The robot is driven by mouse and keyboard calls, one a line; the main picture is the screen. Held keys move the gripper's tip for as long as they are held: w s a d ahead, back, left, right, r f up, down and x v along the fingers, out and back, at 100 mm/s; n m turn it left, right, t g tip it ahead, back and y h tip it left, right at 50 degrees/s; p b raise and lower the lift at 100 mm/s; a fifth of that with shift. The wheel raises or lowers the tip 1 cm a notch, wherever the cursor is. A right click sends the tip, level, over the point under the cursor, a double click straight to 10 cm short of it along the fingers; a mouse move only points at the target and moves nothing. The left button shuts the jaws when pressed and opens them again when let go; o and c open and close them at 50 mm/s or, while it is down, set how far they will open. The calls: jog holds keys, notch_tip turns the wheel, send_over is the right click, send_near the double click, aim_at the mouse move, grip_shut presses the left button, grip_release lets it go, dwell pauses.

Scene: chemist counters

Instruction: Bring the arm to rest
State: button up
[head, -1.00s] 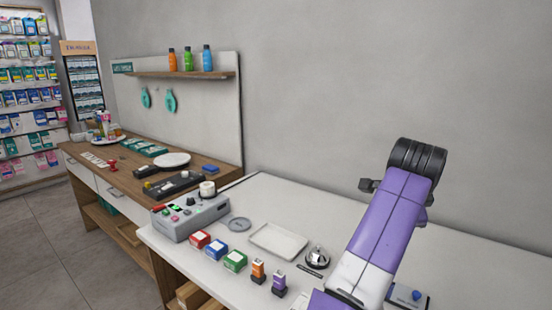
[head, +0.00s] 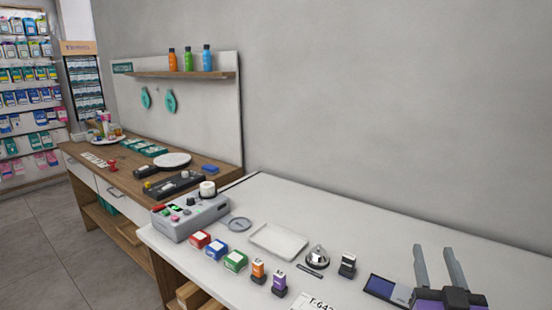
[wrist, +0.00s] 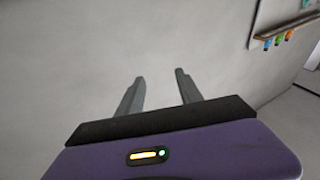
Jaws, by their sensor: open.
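My gripper (head: 438,268) is at the lower right of the head view, over the right part of the white counter (head: 345,232). Its two grey fingers point up and stand apart, with nothing between them. In the wrist view my gripper (wrist: 160,90) is also open and empty, with the bare grey wall (wrist: 120,45) beyond the fingertips. Most of my arm is out of the head view.
The white counter holds a grey device (head: 190,217), a shallow tray (head: 278,241), a bell (head: 317,257), several stamps and a dark blue pad (head: 386,289) close to my gripper. A wooden counter (head: 130,180) stands left. The space above the white counter is clear.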

jog(key=s+a+f+g+y, duration=0.1)
jog(key=s+a+f, duration=0.2)
jog(key=s, duration=1)
jog(key=s+a+f+n+g+y, duration=0.1)
jog(key=s+a+f, duration=0.3)
jog(key=s, duration=1)
jog(key=s+a+f+n+g+y, duration=0.1)
jog(key=s+a+f+g+y, duration=0.2)
jog(key=s+f, duration=0.5)
jog(key=s, duration=0.6)
jog(key=shift+s+a+f, duration=0.25)
jog(key=shift+a, duration=0.05)
